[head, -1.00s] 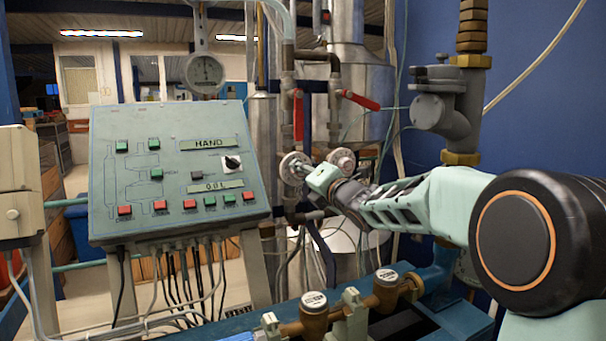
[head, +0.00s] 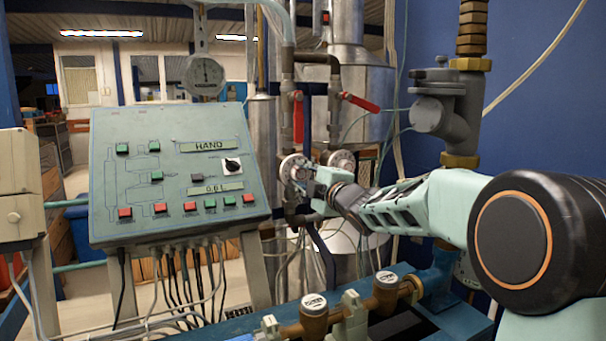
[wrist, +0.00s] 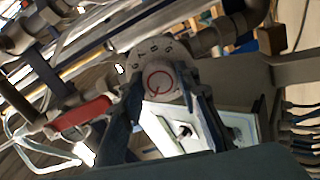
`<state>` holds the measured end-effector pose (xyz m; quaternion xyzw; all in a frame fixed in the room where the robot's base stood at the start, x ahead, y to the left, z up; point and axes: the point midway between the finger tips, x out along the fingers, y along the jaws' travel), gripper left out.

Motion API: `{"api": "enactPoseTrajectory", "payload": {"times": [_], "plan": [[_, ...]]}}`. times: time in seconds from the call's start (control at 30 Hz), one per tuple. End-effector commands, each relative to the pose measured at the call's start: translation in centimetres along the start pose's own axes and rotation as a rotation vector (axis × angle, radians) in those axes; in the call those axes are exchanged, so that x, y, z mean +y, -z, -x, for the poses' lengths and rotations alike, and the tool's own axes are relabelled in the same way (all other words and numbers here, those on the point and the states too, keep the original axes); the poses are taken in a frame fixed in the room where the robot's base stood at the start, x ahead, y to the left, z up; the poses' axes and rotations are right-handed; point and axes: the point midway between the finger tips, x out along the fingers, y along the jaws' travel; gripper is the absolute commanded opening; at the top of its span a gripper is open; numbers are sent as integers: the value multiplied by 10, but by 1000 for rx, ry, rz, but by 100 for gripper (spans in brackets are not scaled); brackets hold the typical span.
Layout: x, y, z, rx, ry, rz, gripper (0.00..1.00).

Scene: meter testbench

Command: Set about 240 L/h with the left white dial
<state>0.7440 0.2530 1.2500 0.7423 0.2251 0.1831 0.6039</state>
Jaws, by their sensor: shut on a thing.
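The left white dial (head: 289,165) is on the pipework right of the console. The fingers hide part of the dial in the head view. A second white dial (head: 342,161) is just to the right, partly behind my gripper. The number at the knob's mark is too small to read surely.
The sloped console (head: 180,175) has buttons, a black switch (head: 232,165) and two displays; the lower display (head: 215,188) is hard to read. Red-handled valves (head: 360,101) hang above the dials. Brass meters (head: 314,315) stand below. A round gauge (head: 204,75) is above the console.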

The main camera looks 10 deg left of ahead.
Motion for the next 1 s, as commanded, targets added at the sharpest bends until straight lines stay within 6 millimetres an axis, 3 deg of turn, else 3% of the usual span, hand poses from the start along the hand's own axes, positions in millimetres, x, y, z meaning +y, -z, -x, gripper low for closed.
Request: {"api": "enactPoseTrajectory", "payload": {"times": [1.0], "plan": [[2, 0, 0, -1, 1, -965, 5]]}}
